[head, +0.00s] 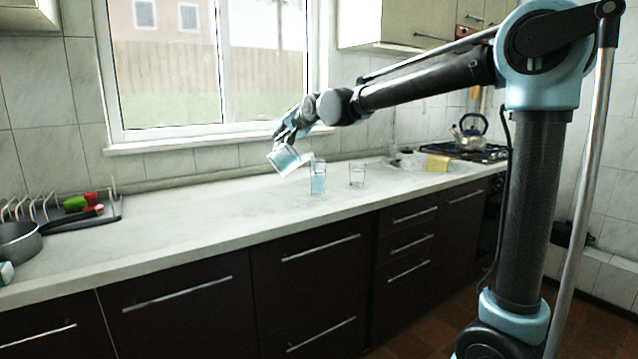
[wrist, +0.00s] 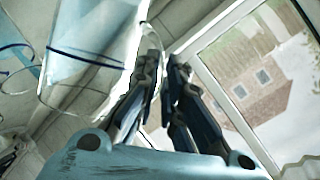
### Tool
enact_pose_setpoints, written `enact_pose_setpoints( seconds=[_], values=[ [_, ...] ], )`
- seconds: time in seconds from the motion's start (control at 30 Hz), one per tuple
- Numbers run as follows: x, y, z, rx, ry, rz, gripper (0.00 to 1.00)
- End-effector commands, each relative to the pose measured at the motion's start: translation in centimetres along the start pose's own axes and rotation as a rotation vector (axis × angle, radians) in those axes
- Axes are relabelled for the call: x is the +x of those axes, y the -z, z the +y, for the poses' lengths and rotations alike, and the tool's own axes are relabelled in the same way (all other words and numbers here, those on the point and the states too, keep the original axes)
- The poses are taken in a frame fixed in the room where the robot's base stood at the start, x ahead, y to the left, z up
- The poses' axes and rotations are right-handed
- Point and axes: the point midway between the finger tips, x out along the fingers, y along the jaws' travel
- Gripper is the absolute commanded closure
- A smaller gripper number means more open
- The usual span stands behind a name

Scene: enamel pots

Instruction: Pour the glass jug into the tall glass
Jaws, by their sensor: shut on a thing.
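My gripper (head: 290,130) is shut on the glass jug (head: 286,160) and holds it tilted above the counter. The jug holds pale blue liquid, and its mouth leans right toward the tall glass (head: 318,178). The tall glass stands upright on the counter with blue liquid in it. The jug's lip is close to the glass's rim; I cannot tell whether they touch. In the wrist view the jug (wrist: 95,55) fills the upper left, beside my gripper's fingers (wrist: 160,65). The handle is mostly hidden by the fingers.
A shorter clear glass (head: 356,175) stands right of the tall glass. A yellow sponge-like block (head: 437,163) and a kettle (head: 469,132) on the stove are further right. A dish rack (head: 110,212) and a pan (head: 18,242) are at left. The counter's middle left is clear.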

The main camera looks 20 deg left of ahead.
Motion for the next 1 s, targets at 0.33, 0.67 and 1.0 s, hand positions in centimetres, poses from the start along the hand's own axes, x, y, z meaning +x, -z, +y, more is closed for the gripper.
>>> enact_pose_setpoints(
  seconds=[0.33,0.67,1.0],
  values=[
    [-0.13,0.3,-0.07,0.014,0.007,-0.002,1.0],
    [-0.23,0.5,-0.12,0.029,0.014,-0.005,1.0],
    [-0.29,0.61,-0.14,0.036,0.017,-0.007,1.0]
  ],
)
